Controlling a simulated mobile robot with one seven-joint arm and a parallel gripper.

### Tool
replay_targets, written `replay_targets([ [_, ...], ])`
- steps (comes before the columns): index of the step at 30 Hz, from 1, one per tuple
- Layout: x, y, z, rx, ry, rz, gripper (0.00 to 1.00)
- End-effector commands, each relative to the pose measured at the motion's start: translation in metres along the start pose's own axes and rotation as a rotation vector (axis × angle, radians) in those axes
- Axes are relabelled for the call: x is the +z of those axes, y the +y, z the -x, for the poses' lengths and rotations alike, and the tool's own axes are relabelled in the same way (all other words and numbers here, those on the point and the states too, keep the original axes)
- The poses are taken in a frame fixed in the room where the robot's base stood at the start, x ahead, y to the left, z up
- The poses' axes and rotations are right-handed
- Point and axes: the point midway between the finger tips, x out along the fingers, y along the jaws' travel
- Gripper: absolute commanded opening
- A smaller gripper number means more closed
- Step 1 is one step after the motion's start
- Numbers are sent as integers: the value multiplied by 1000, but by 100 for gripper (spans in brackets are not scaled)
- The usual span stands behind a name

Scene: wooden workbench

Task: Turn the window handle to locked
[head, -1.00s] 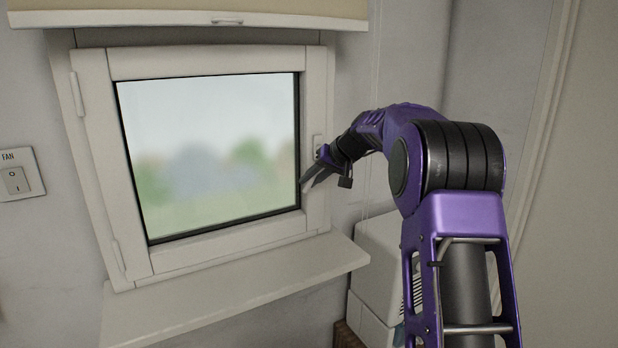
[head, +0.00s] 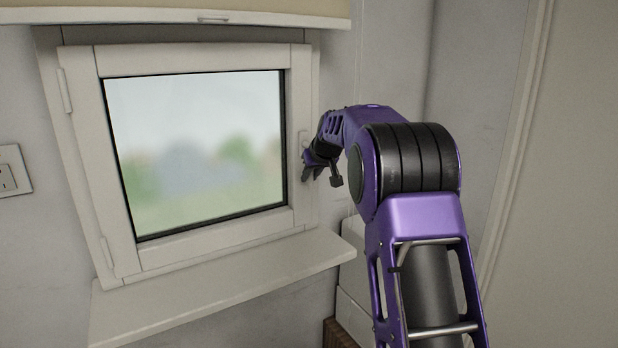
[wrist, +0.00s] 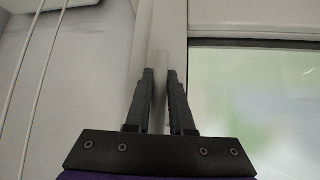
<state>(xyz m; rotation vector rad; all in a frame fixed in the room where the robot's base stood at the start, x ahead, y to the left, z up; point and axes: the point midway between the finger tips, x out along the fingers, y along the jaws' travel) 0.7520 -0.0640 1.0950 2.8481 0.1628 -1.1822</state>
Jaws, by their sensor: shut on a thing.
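The window (head: 200,150) is closed in its pale frame in the head view. The window handle (head: 303,140) is on the right side of the frame; only its upper part shows, and my gripper hides the rest. My gripper (head: 308,170) is at the right side of the window, just below the handle's visible part. In the wrist view my gripper (wrist: 161,85) has its two dark fingers on either side of a pale bar, shut on the handle. The exact angle of the handle is hard to tell.
A pale sill (head: 220,285) juts out below the window. A rolled blind (head: 190,12) hangs above it. A switch plate (head: 12,170) is on the wall at the far left. A pale box (head: 350,285) stands below the sill at the right, partly behind my arm.

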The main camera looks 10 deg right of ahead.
Motion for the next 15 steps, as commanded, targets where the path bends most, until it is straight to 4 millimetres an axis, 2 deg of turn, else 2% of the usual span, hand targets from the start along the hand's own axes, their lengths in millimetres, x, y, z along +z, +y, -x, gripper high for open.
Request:
replay_targets([
  [10, -1, 2, 1, 5, 4, 3, 0],
  [11, -1, 2, 1, 5, 4, 3, 26],
  [15, -1, 2, 1, 4, 2, 3, 50],
])
